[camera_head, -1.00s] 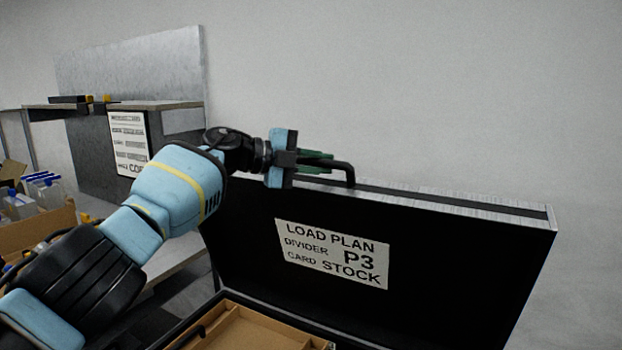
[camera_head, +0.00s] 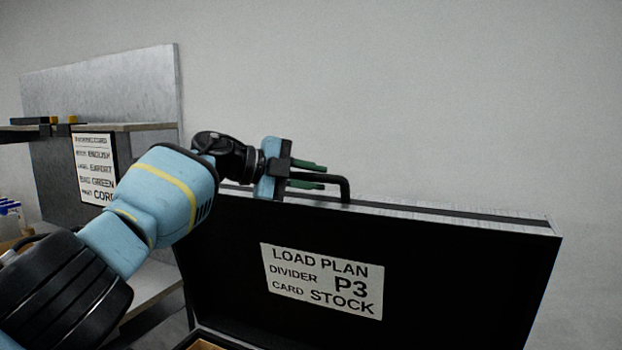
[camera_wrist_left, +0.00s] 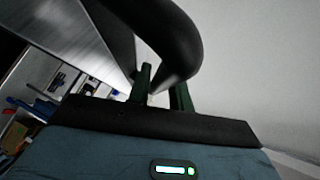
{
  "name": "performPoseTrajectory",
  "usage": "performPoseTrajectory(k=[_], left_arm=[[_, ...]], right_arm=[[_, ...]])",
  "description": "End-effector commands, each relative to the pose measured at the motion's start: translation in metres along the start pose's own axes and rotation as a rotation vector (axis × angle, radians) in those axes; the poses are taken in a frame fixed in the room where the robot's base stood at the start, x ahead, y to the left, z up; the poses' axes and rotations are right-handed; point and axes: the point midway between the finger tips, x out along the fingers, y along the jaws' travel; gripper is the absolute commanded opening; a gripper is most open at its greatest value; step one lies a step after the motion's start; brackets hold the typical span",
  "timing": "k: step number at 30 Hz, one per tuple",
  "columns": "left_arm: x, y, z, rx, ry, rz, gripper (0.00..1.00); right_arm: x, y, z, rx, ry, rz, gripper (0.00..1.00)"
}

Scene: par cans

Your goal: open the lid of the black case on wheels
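The black case's lid (camera_head: 440,275) stands raised, its dark inner face with the white load plan label (camera_head: 322,280) turned toward me. A black handle (camera_head: 345,188) sits on the lid's top edge; it also arches large across the left wrist view (camera_wrist_left: 180,40). My left gripper (camera_head: 307,174) is at this handle, its green fingers spread, one above the bar and one below it. In the left wrist view the fingers (camera_wrist_left: 163,90) stand apart, with the handle's end near the gap between them. Contact cannot be told. The case's wheels are out of view. My right gripper is not in view.
A shelf unit (camera_head: 60,170) with a white sign (camera_head: 95,168) and a grey back panel (camera_head: 110,95) stands at the left. Blue-capped bottles (camera_head: 10,210) show at the left edge. A bare wall is behind the lid, with open space above it.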

Motion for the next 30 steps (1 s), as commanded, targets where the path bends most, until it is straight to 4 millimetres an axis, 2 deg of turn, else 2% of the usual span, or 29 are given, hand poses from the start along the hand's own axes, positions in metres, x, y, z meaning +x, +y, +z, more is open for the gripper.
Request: performPoseTrajectory(k=[1,3,4,17,30], left_arm=[[0.000,-0.001,-0.001,0.001,0.001,-0.001,0.28],[0.000,-0.001,-0.001,0.001,0.001,-0.001,0.37],[0.000,-0.001,-0.001,0.001,0.001,-0.001,0.38],[-0.005,-0.002,0.000,0.001,0.002,-0.001,0.38],[-0.037,-0.003,0.000,0.003,-0.001,-0.003,0.38]], right_arm=[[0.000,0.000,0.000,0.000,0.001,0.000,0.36],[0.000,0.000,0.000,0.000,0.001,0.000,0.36],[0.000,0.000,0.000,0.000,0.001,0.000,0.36],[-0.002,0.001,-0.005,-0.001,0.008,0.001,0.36],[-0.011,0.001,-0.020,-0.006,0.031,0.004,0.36]])
